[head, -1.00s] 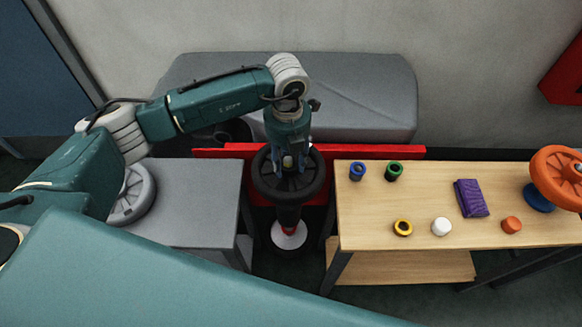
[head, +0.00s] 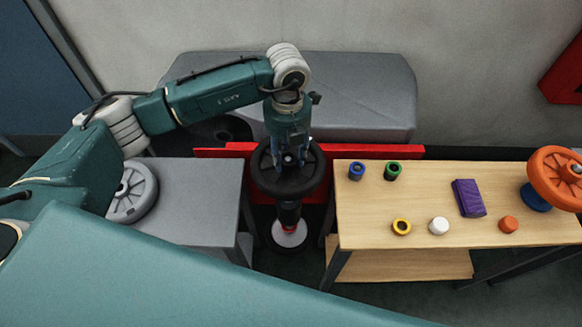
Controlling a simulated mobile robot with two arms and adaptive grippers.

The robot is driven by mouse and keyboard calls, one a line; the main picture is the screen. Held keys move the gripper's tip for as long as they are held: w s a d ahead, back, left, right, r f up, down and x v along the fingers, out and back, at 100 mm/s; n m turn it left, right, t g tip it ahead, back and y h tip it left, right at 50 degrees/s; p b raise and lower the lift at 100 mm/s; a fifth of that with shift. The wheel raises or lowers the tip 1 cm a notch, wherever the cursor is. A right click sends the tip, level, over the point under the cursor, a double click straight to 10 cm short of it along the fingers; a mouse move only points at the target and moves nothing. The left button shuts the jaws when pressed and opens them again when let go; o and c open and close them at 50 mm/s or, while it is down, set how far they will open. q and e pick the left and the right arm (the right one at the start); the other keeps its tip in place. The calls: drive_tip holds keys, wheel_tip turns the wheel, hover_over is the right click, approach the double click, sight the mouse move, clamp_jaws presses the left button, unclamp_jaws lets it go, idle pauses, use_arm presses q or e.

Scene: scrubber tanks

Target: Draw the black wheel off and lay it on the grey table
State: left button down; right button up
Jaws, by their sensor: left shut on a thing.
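The black wheel (head: 270,181) lies flat in the gap between the two tables, in front of a red panel. My left gripper (head: 289,157) points down from above and is shut on the wheel's middle. Below the wheel, a dark upright post (head: 289,214) with a red ring stands over a white disc; whether the wheel is still around its top is hidden. The grey table (head: 205,207) is just left of the wheel, with a grey wheel (head: 150,193) at its left side, partly behind my arm. My right gripper is out of view.
The wooden table (head: 370,220) at right holds several small coloured rings and caps, a purple block (head: 468,198) and an orange wheel (head: 556,170). The red panel (head: 390,152) and a grey casing (head: 360,95) stand behind. The grey table's right part is clear.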

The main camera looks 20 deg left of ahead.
use_arm(q)
drive_tip(key=shift+w+r+p, duration=0.1)
drive_tip(key=shift+r+p, duration=0.45)
drive_tip(key=shift+r, duration=0.85)
drive_tip(key=shift+r, duration=0.1)
drive_tip(key=shift+r+p, duration=0.3)
drive_tip(key=shift+r, duration=0.1)
drive_tip(key=shift+r+p, duration=0.65)
drive_tip(key=shift+r, duration=0.6)
drive_tip(key=shift+r+p, duration=0.45)
drive_tip(key=shift+r, duration=0.45)
